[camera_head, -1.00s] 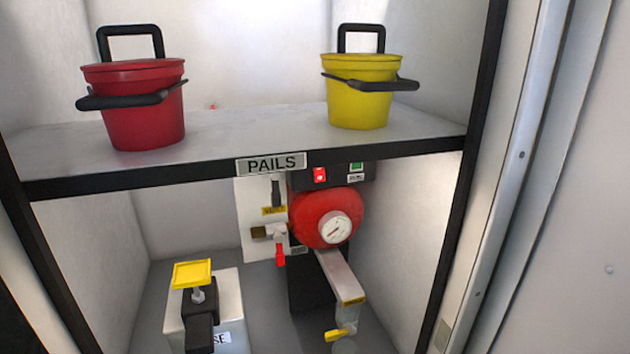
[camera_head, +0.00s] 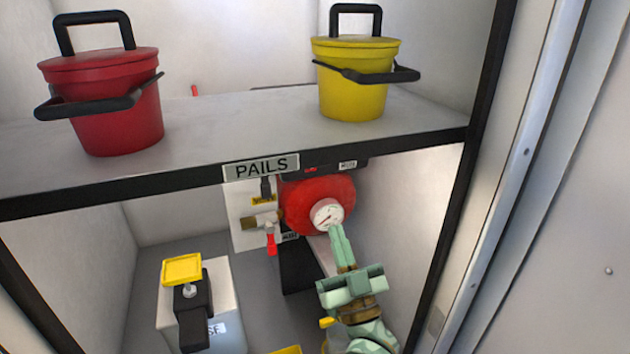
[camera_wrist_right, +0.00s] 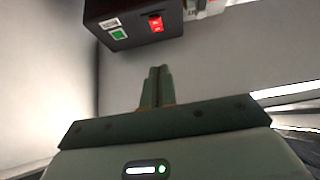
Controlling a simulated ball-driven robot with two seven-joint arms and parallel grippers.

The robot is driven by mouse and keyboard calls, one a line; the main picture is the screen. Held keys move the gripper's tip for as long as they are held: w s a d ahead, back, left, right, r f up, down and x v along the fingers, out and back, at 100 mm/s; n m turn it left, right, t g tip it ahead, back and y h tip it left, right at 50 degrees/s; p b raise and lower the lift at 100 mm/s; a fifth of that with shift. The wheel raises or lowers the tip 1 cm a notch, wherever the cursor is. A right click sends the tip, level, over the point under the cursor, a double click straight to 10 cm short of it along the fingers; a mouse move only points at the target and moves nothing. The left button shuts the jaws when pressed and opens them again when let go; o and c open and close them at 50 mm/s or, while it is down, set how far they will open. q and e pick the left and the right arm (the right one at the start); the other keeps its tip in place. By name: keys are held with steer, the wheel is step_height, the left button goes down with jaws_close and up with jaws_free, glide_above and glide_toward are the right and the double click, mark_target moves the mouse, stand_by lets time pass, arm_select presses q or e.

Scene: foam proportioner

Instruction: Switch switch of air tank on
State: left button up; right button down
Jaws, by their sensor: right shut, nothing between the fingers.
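The red air tank (camera_head: 305,196) with its round white gauge (camera_head: 327,214) sits below the shelf edge. A black switch box (camera_head: 342,165) is above it, mostly hidden by the shelf edge. In the right wrist view the box (camera_wrist_right: 146,40) shows a lit red rocker switch (camera_wrist_right: 156,24) and a green part (camera_wrist_right: 119,35) beside a small label. My right gripper (camera_head: 336,230) is shut and empty, its tips just in front of the gauge in the head view. In the wrist view its fingertips (camera_wrist_right: 158,72) point toward the box, apart from it. My left gripper is out of view.
A red pail (camera_head: 105,105) and a yellow pail (camera_head: 352,85) stand on the shelf (camera_head: 225,120) above. A valve with a red lever (camera_head: 271,244) is left of the tank. A white container with a yellow top (camera_head: 182,270) stands at lower left.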

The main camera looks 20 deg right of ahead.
steer(key=w+f+x, duration=0.1)
steer(key=f+x, duration=0.1)
steer(key=x, duration=1)
steer(key=shift+w+b, duration=0.4)
steer(key=shift+w, duration=0.3)
